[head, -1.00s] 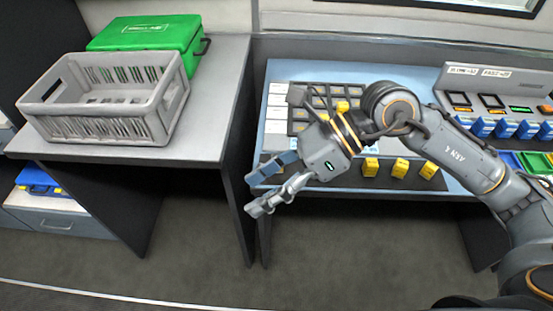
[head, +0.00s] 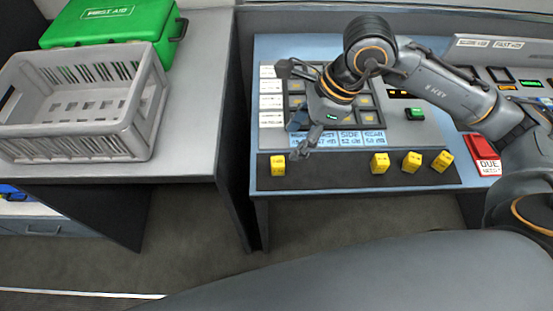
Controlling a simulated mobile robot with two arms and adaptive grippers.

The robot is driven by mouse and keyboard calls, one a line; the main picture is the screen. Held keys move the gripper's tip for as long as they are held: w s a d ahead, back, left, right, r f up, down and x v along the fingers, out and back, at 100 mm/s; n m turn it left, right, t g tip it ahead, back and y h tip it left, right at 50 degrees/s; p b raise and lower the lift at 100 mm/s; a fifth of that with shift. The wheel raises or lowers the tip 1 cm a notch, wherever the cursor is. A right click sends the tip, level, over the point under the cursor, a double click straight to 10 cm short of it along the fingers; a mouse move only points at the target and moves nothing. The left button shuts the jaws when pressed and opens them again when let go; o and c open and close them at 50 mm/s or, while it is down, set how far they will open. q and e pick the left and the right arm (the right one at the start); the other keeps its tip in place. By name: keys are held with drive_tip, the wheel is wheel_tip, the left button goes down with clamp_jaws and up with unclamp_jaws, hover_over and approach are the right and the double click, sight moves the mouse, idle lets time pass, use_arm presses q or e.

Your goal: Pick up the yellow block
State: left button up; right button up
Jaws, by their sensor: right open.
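Several yellow blocks stand along a dark strip at the front of the blue table. The leftmost block (head: 278,165) stands apart from the others. Three more, a block (head: 380,163), a block (head: 411,161) and a block (head: 442,161), stand to the right. My right gripper (head: 299,139) is open and empty, with its fingers pointing down and left. Its fingertips show just above and right of the leftmost block; they look apart from it, though the height gap is hard to tell. My left gripper is not in view.
A panel with a label row (head: 350,140) lies behind the blocks, partly hidden by my right arm. A red box (head: 484,147) is at the right. A grey crate (head: 140,115) and a green first aid case (head: 110,22) stand on the left desk (head: 190,130).

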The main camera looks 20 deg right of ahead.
sight(279, 161)
drive_tip(key=x, duration=0.4)
drive_tip(key=shift+w+a+f, duration=0.1)
drive_tip(key=shift+a, duration=0.05)
drive_tip(key=shift+p+x, duration=0.45)
drive_tip(key=shift+x, duration=0.6)
drive_tip(key=x, duration=0.3)
drive_tip(key=shift+a, duration=0.15)
drive_tip(key=shift+f, duration=0.2)
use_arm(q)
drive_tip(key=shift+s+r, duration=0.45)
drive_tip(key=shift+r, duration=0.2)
use_arm(e)
clamp_jaws()
